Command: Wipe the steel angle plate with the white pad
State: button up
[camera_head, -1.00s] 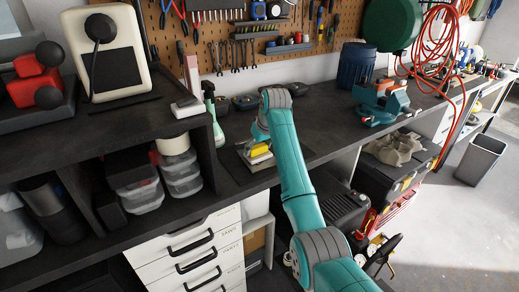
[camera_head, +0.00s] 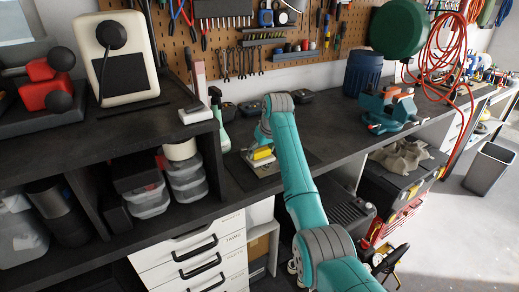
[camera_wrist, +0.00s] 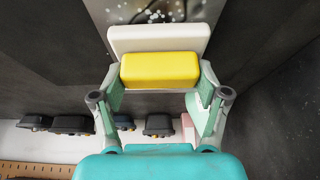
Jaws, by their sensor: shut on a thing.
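My gripper (camera_wrist: 160,78) is shut on the yellow handle block (camera_wrist: 160,70) of the white pad (camera_wrist: 160,38). One finger is on each side of the yellow block, and the white pad shows just beyond it. The steel angle plate (camera_wrist: 195,10) shows at the top of the wrist view, with white specks and a dark mark on it. In the head view the yellow block (camera_head: 262,153) is at the steel plate (camera_head: 267,170) on the bench. I cannot tell whether the pad touches the plate. My arm hides part of this area.
A dark mat (camera_head: 238,176) lies around the plate on the bench (camera_head: 335,125). A green spray bottle (camera_head: 219,118) stands at left, near several dark bins (camera_head: 250,107). A teal vise (camera_head: 388,110) is at right. A shelf unit (camera_head: 90,150) stands at far left.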

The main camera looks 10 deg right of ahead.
jog(key=shift+s+d, duration=0.25)
jog(key=shift+s, duration=0.8)
jog(key=shift+s+d, duration=0.25)
jog(key=shift+s, duration=0.85)
jog(key=shift+s+d, duration=0.25)
jog(key=shift+s, duration=0.8)
jog(key=shift+r, duration=0.1)
notch_tip(320, 180, up, 6)
notch_tip(320, 180, up, 3)
send_over(267, 166)
jog(key=s, duration=0.2)
jog(key=shift+d+f, duration=0.15)
jog(key=shift+f, duration=1.65)
jog(key=shift+d+f, duration=0.15)
jog(key=shift+f, duration=1.65)
jog(key=shift+f, duration=1)
